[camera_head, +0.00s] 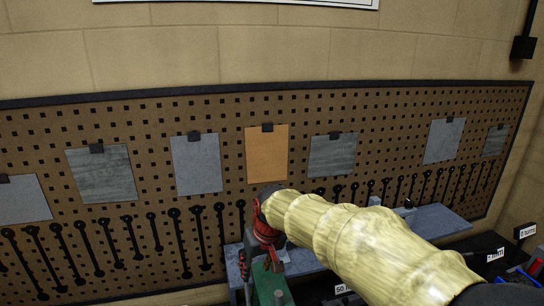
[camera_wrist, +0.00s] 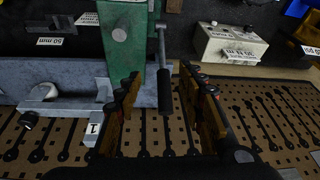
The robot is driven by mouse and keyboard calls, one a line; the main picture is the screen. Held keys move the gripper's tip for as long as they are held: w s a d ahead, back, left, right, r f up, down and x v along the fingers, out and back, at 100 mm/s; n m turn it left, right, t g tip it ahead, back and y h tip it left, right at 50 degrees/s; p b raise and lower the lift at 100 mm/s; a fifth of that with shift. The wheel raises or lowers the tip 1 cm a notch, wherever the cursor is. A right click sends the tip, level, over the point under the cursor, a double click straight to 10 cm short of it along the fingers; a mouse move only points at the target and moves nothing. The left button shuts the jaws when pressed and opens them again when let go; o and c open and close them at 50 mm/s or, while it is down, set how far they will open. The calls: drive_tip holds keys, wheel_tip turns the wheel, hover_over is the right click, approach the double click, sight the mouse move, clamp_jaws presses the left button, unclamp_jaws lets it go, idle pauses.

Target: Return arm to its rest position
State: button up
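My arm (camera_head: 350,240) reaches from the lower right of the head view toward the pegboard, with a pale yellow cover on it. My gripper (camera_head: 263,248) is at its far end, red and black, close above a green device (camera_head: 271,284). In the wrist view the two fingers of my gripper (camera_wrist: 160,72) stand well apart. A metal rod with a black grip (camera_wrist: 165,105) shows in the gap between them; I see no finger touching it. The green device (camera_wrist: 122,45) shows just beyond the fingers. In the head view my gripper partly hides the device.
A pegboard (camera_head: 300,108) with hanging sheets and rows of dark wrenches covers the wall. A grey shelf (camera_head: 440,220) runs below it. A white box (camera_wrist: 228,45) and a grey block with label 1 (camera_wrist: 60,108) flank the device.

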drive_tip(key=s+d+f+m+t+h+b, duration=0.2)
drive_tip(key=s+d+f+m+b, duration=0.2)
drive_tip(key=s+d+f+b, duration=2)
drive_tip(key=s+f+b, duration=0.2)
drive_tip(key=s+b, duration=0.2)
drive_tip(key=b, duration=0.2)
drive_tip(key=shift+f+m, duration=0.25)
drive_tip(key=shift+m, duration=0.15)
drive_tip(key=shift+d, duration=0.1)
drive_tip(key=shift+c, duration=0.3)
